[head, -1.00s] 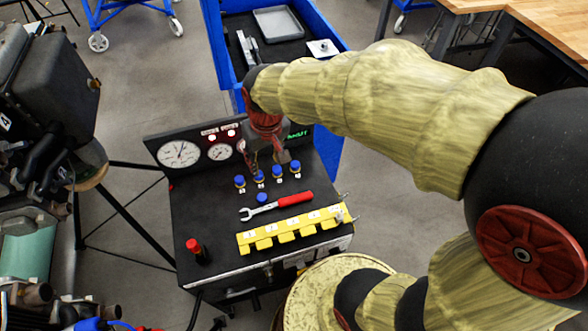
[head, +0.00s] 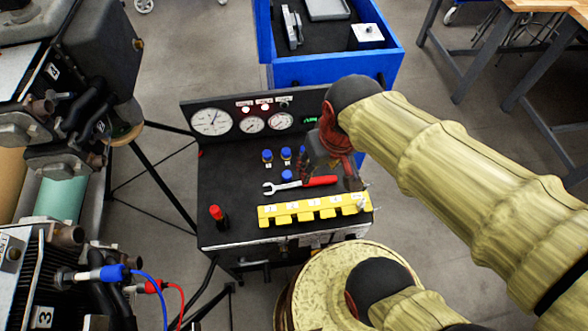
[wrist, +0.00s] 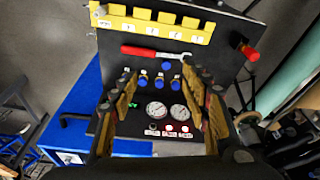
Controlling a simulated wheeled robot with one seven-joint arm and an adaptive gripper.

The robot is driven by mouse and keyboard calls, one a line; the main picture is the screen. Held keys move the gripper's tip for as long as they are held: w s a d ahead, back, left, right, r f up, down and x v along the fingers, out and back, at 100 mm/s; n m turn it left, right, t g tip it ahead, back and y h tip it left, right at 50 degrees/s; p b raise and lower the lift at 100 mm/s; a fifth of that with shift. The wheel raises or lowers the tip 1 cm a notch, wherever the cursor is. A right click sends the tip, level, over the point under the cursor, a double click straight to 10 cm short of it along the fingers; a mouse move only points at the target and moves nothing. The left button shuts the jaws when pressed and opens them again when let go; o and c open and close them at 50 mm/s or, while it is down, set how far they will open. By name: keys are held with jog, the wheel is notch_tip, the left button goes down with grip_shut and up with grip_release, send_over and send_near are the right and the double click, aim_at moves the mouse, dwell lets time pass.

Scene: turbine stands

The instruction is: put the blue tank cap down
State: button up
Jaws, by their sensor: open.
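A small loose blue cap (head: 287,175) lies on the dark top of the stand, just behind the wrench; I take it for the tank cap. It also shows in the wrist view (wrist: 166,66), between the fingertips in the picture but apart from them. My gripper (head: 332,176) is open and empty, above the right part of the stand. In the wrist view its two fingers (wrist: 160,76) are spread wide. A row of blue-topped fittings (head: 267,156) stands behind the loose cap; my gripper hides the right ones in the head view.
A wrench with a red handle (head: 320,181) lies in front of the cap, and a yellow numbered strip (head: 311,211) runs along the front. A red-topped post (head: 217,217) stands front left. A gauge panel (head: 232,121) rises at the back. A blue cart (head: 322,71) stands behind.

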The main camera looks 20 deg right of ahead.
jog(key=w+f+g, duration=0.1)
jog(key=w+f, duration=0.2)
jog(key=f, duration=0.4)
jog(key=w+a+f+g+p, duration=0.1)
jog(key=w+f, duration=0.2)
jog(key=f, duration=0.4)
jog(key=w+f+g, duration=0.1)
jog(key=w+f, duration=0.2)
jog(key=f, duration=0.4)
jog(key=t, duration=0.2)
send_over(287, 174)
jog(key=s, duration=0.2)
jog(key=shift+w+d+f, duration=0.1)
jog(key=shift+d+f, duration=0.05)
jog(key=shift+f, duration=0.5)
jog(key=shift+w+d+f, duration=0.1)
jog(key=shift+f, duration=0.5)
jog(key=shift+w+a+f+b, duration=0.1)
jog(key=shift+w+f+b, duration=0.2)
jog(key=shift+f, duration=0.95)
jog(key=shift+w+a+f+b, duration=0.15)
jog(key=shift+f+b, duration=0.15)
jog(key=shift+f, duration=0.95)
jog(key=shift+w+f+b, duration=0.25)
jog(key=shift+f+b, duration=0.05)
jog(key=shift+f, duration=0.95)
jog(key=shift+c, duration=0.8)
jog(key=c, duration=0.7)
jog(key=shift+r, duration=0.1)
jog(key=shift+c, duration=0.6)
